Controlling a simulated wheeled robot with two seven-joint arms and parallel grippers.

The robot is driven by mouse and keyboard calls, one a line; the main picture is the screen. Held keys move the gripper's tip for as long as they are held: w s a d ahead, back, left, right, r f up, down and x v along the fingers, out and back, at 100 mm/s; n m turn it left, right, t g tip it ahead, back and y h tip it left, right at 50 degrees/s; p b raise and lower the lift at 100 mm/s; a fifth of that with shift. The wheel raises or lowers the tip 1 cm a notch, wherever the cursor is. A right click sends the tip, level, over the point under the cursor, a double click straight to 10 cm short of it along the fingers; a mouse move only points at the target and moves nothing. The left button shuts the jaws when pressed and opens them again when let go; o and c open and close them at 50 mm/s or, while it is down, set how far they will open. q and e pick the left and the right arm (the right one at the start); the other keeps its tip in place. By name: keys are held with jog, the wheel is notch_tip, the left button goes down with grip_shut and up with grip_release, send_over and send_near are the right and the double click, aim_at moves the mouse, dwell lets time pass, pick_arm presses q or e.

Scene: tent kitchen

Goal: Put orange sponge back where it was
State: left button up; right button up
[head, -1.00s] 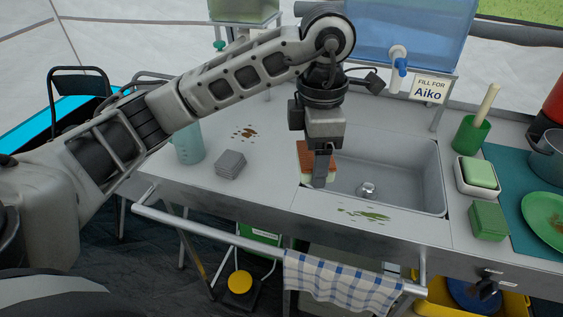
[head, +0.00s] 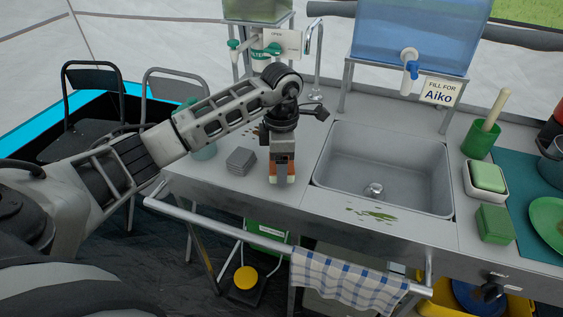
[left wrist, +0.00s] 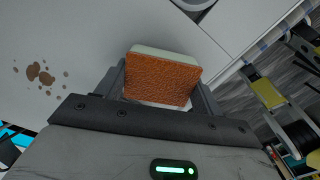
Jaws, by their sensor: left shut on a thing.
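The orange sponge (left wrist: 162,78) has an orange-brown face and a pale edge. In the left wrist view it sits between both fingers of my left gripper. In the head view my left gripper (head: 282,178) points down at the counter left of the sink (head: 385,165), and the sponge's orange sides (head: 274,168) show on either side of the finger. I cannot tell whether the sponge touches the counter. My right gripper is not in view.
Brown stains mark the counter behind. A green smear (head: 372,214) lies before the sink. A green sponge (head: 487,177) in a white dish and a green block (head: 495,223) are at right.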

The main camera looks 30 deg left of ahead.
pick_arm(q)
jog(key=shift+f, duration=0.35)
jog(key=shift+f, duration=0.2)
jog(key=o, duration=0.9)
jog(key=shift+o, duration=0.2)
